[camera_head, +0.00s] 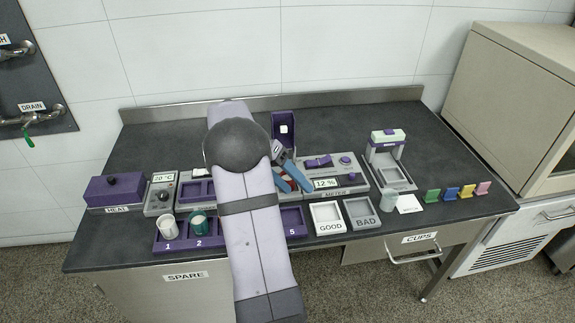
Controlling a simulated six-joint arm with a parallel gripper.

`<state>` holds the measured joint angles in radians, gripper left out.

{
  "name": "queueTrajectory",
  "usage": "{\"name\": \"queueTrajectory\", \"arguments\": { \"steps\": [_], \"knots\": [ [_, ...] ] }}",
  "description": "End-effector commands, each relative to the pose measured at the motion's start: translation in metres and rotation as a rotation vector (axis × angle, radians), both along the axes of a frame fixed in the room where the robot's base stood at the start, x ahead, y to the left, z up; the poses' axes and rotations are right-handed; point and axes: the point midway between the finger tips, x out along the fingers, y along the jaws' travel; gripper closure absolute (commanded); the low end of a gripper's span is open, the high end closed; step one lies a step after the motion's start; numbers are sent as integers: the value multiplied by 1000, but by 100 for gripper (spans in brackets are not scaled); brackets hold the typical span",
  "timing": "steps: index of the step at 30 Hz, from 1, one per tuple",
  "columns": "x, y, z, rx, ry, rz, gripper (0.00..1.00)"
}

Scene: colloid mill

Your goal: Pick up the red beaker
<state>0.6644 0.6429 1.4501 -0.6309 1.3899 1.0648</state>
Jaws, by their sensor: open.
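My gripper (291,180) is small in the head view, right of my pale arm, with blue-grey fingers above the middle of the bench. It is open. No other red vessel is visible. My arm hides the middle of the purple numbered rack (222,241), where only labels 1, 2 and 5 can be read.
A white cup (171,244) stands in slot 1 and a teal cup (199,223) in slot 2. Purple-grey devices line the back, including a meter (349,185).

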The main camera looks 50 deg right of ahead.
Motion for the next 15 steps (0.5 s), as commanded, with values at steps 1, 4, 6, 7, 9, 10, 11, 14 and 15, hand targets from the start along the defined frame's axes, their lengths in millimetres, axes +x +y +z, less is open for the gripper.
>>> {"name": "queueTrajectory", "arguments": {
  "steps": [1,4,6,7,9,10,11,14,15],
  "knots": [
    [14,-10,8,-48,-80,-96,41],
    [41,-26,3,-141,-236,-289,41],
    [57,-36,1,-192,-326,-408,41],
    [62,-39,0,-210,-359,-454,41],
    [74,-47,-2,-245,-426,-547,41],
    [77,-50,-3,-256,-448,-581,41],
    [81,-52,-4,-266,-467,-611,41],
    [89,-57,-6,-289,-515,-680,41],
    [91,-58,-6,-295,-528,-699,41]
  ]
}}
